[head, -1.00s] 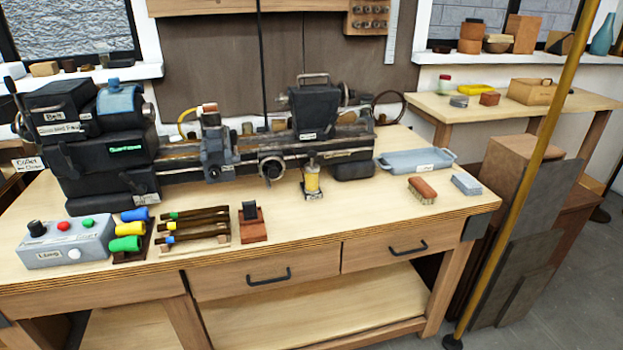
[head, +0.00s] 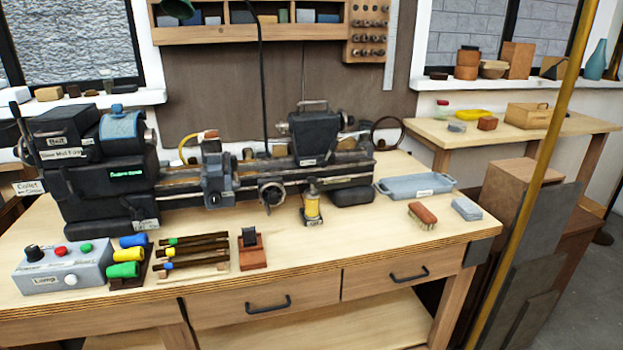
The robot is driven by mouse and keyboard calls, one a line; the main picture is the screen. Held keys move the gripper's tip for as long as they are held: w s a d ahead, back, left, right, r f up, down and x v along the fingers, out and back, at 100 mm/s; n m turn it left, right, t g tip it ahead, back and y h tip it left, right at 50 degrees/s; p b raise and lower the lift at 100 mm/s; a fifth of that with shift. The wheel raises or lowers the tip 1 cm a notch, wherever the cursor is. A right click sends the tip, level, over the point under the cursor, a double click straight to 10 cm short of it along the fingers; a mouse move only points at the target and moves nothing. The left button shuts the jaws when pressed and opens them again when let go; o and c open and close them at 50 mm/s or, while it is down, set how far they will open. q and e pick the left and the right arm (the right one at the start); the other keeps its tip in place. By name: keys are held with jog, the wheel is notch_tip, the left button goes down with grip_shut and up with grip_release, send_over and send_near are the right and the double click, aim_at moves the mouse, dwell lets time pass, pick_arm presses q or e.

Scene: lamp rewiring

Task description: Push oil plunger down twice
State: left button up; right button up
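A small oil can with a yellow body and a dark top (head: 312,205) stands upright on the wooden workbench, in front of the lathe (head: 290,165). Its plunger is at the top, too small to tell whether it is up or pressed. Nothing touches it from above. Neither of my grippers shows in the head view.
A blue-grey tray (head: 416,186), a brush (head: 422,215) and a grey stack (head: 466,209) lie right of the oil can. A dark block on a reddish base (head: 251,248), tool rack (head: 193,250) and control box (head: 63,269) stand left. Bench space before the can is clear.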

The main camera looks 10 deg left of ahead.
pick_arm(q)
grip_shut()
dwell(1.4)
